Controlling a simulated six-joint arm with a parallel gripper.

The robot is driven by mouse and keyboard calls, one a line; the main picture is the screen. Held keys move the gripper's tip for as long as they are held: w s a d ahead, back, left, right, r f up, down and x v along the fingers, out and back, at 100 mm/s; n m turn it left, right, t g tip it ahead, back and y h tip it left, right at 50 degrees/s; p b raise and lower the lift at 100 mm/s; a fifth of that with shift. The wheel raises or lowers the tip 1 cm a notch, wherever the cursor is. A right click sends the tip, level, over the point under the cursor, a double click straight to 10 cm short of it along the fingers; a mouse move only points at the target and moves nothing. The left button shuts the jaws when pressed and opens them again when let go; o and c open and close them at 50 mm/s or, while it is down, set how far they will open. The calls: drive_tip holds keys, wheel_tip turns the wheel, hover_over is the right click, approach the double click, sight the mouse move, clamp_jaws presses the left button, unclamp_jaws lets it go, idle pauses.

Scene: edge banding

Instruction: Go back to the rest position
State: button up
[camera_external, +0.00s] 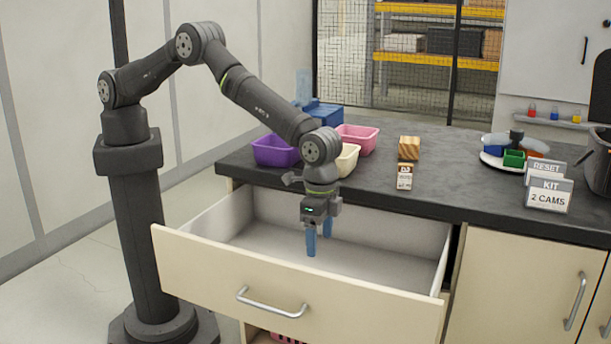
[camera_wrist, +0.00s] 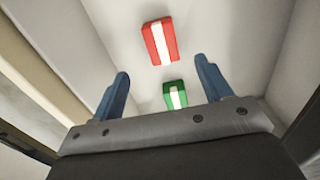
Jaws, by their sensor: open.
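My gripper (camera_external: 319,240) hangs down over the open drawer (camera_external: 210,280) of the counter, with its blue fingertips within the drawer opening. In the wrist view my gripper (camera_wrist: 161,92) has its two blue fingers spread apart with nothing held between them. A red block with a white stripe (camera_wrist: 160,42) lies on the drawer floor beyond the fingers. A green block with a white stripe (camera_wrist: 175,95) lies nearer, seen between the fingers. Neither block can be seen in the external view, where the drawer front and my gripper block part of the inside.
On the counter (camera_external: 450,180) stand purple (camera_external: 275,152), pink (camera_external: 358,138) and cream (camera_external: 347,160) bins, a wooden block (camera_external: 409,147) and a small labelled box (camera_external: 405,177). A plate with coloured items (camera_external: 495,160) and signs (camera_external: 549,194) stand at right. Drawer walls surround my gripper.

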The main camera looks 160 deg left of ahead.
wheel_tip(320, 180, down, 13)
drive_tip(key=shift+r, duration=0.2)
wheel_tip(320, 180, up, 11)
drive_tip(key=s+a+r+n, duration=0.1)
drive_tip(key=s+a+r, duration=0.6)
drive_tip(key=r, duration=0.4)
drive_tip(key=s+a+r+n, duration=0.2)
drive_tip(key=s+a+r, duration=0.5)
drive_tip(key=r, duration=0.4)
drive_tip(key=s+a+f, duration=0.1)
drive_tip(key=a+f, duration=0.1)
drive_tip(key=a, duration=0.1)
drive_tip(key=s+a+f, duration=0.1)
drive_tip(key=a+f, duration=0.1)
drive_tip(key=a, duration=0.1)
drive_tip(key=s+a+f, duration=0.2)
drive_tip(key=a, duration=0.2)
drive_tip(key=shift+a+f, duration=0.1)
drive_tip(key=shift+f, duration=0.2)
drive_tip(key=shift+a+f, duration=0.15)
drive_tip(key=shift+f, duration=0.65)
